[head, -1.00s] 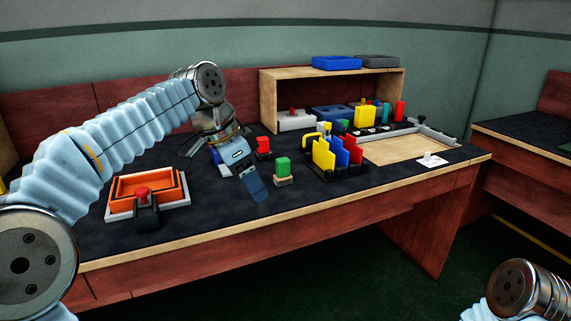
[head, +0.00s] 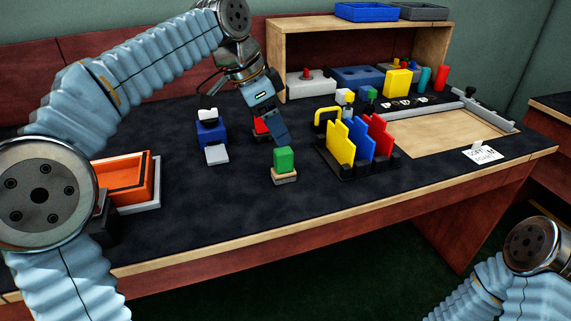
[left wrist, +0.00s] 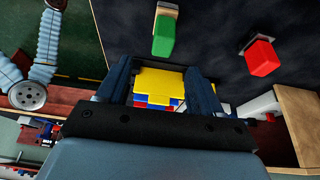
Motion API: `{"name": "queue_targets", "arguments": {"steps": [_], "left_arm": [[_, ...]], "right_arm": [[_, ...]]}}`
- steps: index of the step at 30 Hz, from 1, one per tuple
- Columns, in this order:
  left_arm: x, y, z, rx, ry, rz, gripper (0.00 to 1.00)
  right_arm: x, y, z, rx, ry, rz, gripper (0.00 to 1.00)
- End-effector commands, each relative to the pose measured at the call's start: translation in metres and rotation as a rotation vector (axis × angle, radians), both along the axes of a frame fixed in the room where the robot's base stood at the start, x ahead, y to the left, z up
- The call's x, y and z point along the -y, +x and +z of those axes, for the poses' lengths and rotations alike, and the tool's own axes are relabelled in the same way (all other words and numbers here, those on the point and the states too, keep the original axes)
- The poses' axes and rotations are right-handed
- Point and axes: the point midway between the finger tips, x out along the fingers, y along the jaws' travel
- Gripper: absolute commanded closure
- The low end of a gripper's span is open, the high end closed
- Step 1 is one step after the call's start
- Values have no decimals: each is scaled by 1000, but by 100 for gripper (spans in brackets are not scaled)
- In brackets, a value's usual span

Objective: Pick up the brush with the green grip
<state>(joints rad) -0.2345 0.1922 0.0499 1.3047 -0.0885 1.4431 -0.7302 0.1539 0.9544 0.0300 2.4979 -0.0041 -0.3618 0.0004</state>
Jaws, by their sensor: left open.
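The brush with the green grip (head: 284,159) stands upright on its pale wooden base on the dark bench top. It also shows near the top of the left wrist view (left wrist: 164,36). My left gripper (head: 279,133) is open and empty, with its fingers pointing down just above and behind the green grip in the head view. In the left wrist view the fingers (left wrist: 162,84) are apart, and the green grip is beyond them, not between them. A similar red-gripped piece (head: 261,126) is partly hidden behind my gripper. My right gripper is out of view.
A rack of yellow, blue and red plates (head: 358,140) stands close on the right. A blue device (head: 211,134) stands left, and an orange tray (head: 122,182) further left. A wooden shelf (head: 445,45) is behind. The bench front is clear.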

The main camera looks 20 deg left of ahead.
Motion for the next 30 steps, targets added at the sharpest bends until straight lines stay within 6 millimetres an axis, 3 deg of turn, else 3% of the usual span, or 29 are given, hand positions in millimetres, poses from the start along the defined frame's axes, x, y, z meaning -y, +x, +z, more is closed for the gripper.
{"name": "queue_targets", "arguments": {"steps": [3, 11, 18, 27, 30], "left_arm": [[7, 5, -24, -3, 1, -1, 34], [13, 9, -47, -2, 0, 1, 34], [19, 16, -83, -2, 0, 0, 34], [21, 18, -90, 0, -1, 1, 34], [21, 18, -89, 0, -1, 1, 46]], "right_arm": [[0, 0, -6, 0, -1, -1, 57], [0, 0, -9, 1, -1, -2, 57], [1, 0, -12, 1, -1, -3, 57], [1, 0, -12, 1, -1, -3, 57], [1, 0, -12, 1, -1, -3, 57]]}}
